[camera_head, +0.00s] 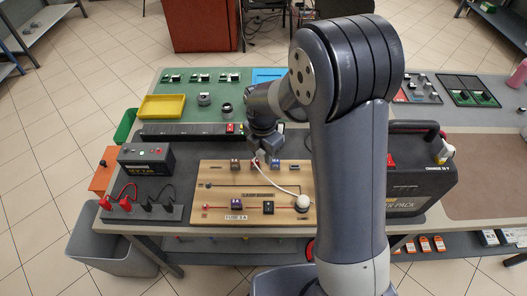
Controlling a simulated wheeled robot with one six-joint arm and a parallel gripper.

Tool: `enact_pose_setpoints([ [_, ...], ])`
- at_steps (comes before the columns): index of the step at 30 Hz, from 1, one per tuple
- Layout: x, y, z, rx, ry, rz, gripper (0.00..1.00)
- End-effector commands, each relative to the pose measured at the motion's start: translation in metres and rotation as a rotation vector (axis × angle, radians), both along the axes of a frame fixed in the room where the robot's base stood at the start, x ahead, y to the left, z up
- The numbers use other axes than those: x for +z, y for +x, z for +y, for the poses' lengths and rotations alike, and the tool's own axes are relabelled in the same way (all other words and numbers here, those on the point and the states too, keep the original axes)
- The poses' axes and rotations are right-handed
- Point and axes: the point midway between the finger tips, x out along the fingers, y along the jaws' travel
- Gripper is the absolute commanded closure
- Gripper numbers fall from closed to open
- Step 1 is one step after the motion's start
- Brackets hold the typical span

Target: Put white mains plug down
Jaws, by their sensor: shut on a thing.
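My gripper (265,155) points down over the back part of the wooden board (225,192), near its back edge. It is shut on the white mains plug (256,162), of which only a small pale part shows by the fingers. Whether the plug touches the board cannot be told. A white cable (284,189) runs from there, curving to the front right, to a round white piece (302,203) at the board's right side. My arm covers the area right of the board.
A grey block (235,164) stands close left of my gripper, and a dark block (268,207) sits farther forward on the board. A black battery (147,158) and red and black clips (126,203) are at left. A black power pack (420,180) stands at right. A yellow tray (161,107) lies behind.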

Motion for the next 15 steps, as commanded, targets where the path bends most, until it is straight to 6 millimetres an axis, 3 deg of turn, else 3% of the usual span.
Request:
enact_pose_setpoints([
  [7,-0.0048,0.0,-0.0001,0.0,0.0,0.0,1.0],
  [8,-0.0048,-0.0001,0.0,0.0,0.0,0.0,0.67],
  [15,-0.0046,-0.0001,0.0,0.0,0.0,0.0,0.47],
])
